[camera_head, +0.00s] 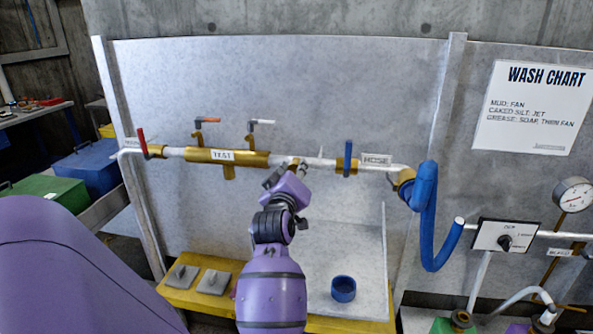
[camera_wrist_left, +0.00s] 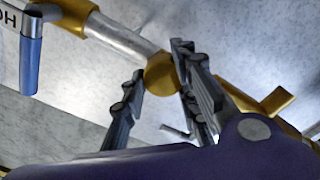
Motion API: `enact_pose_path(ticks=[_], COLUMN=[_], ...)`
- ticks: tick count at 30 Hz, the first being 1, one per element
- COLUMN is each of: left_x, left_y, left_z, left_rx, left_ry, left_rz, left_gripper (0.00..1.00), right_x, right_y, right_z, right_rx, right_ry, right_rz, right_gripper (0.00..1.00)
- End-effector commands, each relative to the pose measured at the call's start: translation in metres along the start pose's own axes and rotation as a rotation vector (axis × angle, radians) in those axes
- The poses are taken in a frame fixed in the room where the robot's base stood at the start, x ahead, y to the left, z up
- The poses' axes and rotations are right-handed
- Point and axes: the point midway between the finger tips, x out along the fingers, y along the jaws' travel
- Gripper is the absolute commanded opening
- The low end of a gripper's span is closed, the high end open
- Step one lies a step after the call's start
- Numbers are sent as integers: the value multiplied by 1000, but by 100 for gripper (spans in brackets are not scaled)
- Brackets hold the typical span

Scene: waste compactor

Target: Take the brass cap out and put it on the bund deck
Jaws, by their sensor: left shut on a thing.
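The brass cap (camera_wrist_left: 161,73) shows as a rounded brass piece at the pipe in the left wrist view, between the fingers of my left gripper (camera_wrist_left: 165,98). In the head view my left gripper (camera_head: 297,171) is at the pipe, right of the TEST section, and is shut on the cap; the gripper mostly hides it there. The cap appears to be still against the pipe. A low yellow-edged ledge (camera_head: 345,325), which looks like the bund deck, lies below the panel. My right gripper is not in view.
The deck carries two grey plates (camera_head: 213,282) at left and a blue cup (camera_head: 343,289) at right. Valve levers, including a blue one (camera_head: 348,158), stand out from the pipe. A blue hose (camera_head: 424,215) hangs at right. Bare deck shows around the cup.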

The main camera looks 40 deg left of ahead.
Motion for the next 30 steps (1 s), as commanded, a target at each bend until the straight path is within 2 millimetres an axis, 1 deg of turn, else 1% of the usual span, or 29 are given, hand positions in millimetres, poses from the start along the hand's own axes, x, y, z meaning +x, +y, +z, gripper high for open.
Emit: enact_pose_path(ticks=[1, 5, 6, 10, 17, 18, 26, 28, 30], left_x=[-1, -1, -1, -1, 0, 0, 0, 0, 0], left_y=[6, 6, 6, 6, 4, 3, 2, 0, -2], left_z=[-13, -13, -13, -11, -6, -5, -3, -2, 0], left_rx=[-7, -2, -2, -1, -1, -1, 2, 69, 220], left_ry=[27, 27, 26, 23, 13, 11, 7, 6, 6], left_rz=[13, 13, 13, 13, 8, 7, 5, 4, 5], left_gripper=[0, 0, 32, 49, 50, 47, 47, 47, 47], right_x=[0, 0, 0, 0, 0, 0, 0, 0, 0], right_y=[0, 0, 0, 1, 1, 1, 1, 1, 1], right_z=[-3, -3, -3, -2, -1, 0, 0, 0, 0], right_rx=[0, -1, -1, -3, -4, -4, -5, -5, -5], right_ry=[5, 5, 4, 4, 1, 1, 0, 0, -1], right_rz=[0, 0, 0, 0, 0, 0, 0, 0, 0], right_gripper=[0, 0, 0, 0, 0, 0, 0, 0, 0])
